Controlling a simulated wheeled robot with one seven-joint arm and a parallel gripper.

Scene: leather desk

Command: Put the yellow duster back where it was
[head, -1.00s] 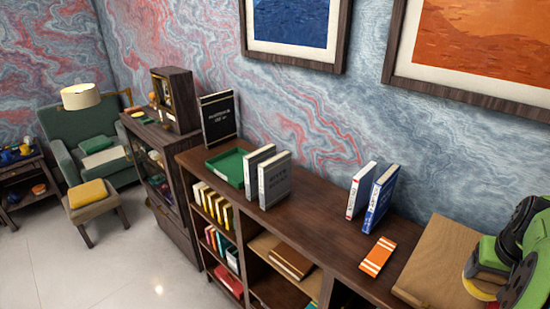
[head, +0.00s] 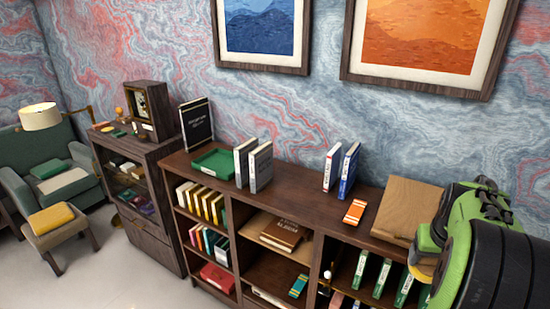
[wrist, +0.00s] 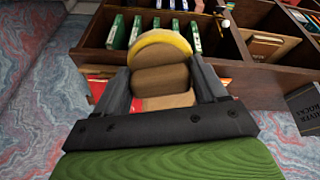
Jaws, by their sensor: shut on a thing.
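My gripper (wrist: 165,88) is shut on the duster (wrist: 160,78). In the wrist view the duster has a brown, block-like body with a yellow edge at its far side, and it sits between the two dark fingers. In the head view my arm is at the right, and a small yellow and brown part of the duster (head: 425,268) shows beside it, in front of the bookcase (head: 290,207). The fingertips are hidden there by my wrist.
Green books (head: 382,277) stand in a lower compartment.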

